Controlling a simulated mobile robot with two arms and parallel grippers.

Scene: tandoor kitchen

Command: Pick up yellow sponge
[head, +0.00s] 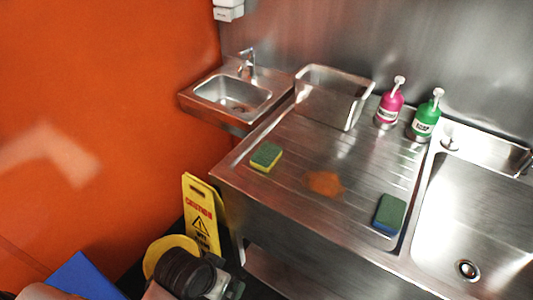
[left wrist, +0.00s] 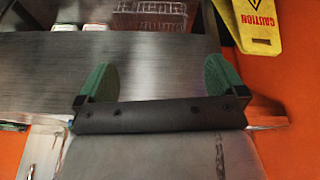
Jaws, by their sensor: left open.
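The yellow sponge (head: 266,157) has a green top and lies on the left part of the steel drainboard (head: 300,140) in the head view. I cannot make it out in the left wrist view. My left gripper (left wrist: 160,80) is open, with its two green fingers wide apart and nothing visible between them. In the head view my left arm shows at the bottom, below and in front of the drainboard, apart from the sponge. My right gripper is not in view.
A blue sponge with a green top (head: 389,214) lies near the large sink (head: 475,215). An orange stain (head: 324,184) is between the sponges. A steel bin (head: 332,96), pink bottle (head: 389,104) and green bottle (head: 426,117) stand behind. A caution sign (head: 201,215) stands left.

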